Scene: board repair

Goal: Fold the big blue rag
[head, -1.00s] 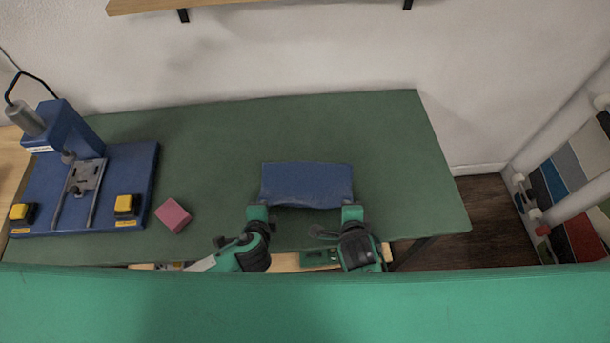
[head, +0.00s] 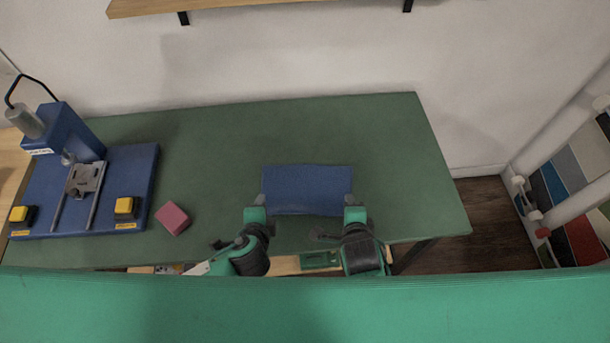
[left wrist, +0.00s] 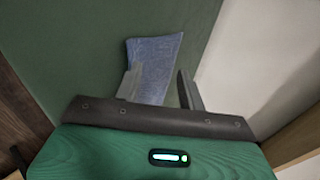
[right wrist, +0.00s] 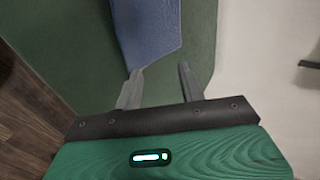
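The big blue rag (head: 306,188) lies flat on the green table as a neat rectangle, seemingly doubled over. In the left wrist view the rag (left wrist: 155,62) extends beyond the fingers, partly behind one of them. In the right wrist view the rag (right wrist: 147,30) lies mostly beyond and left of the fingers. My left gripper (head: 258,201) is at the rag's near left corner, with its fingers apart. My right gripper (head: 348,201) is at the near right corner, its fingers also apart. Neither visibly pinches the cloth.
A blue fixture (head: 125,180) with yellow buttons stands at the table's left. A pink-red block (head: 173,218) lies between it and my left gripper. The green table (head: 400,150) is clear behind and right of the rag. A wooden shelf (head: 240,5) is on the wall above.

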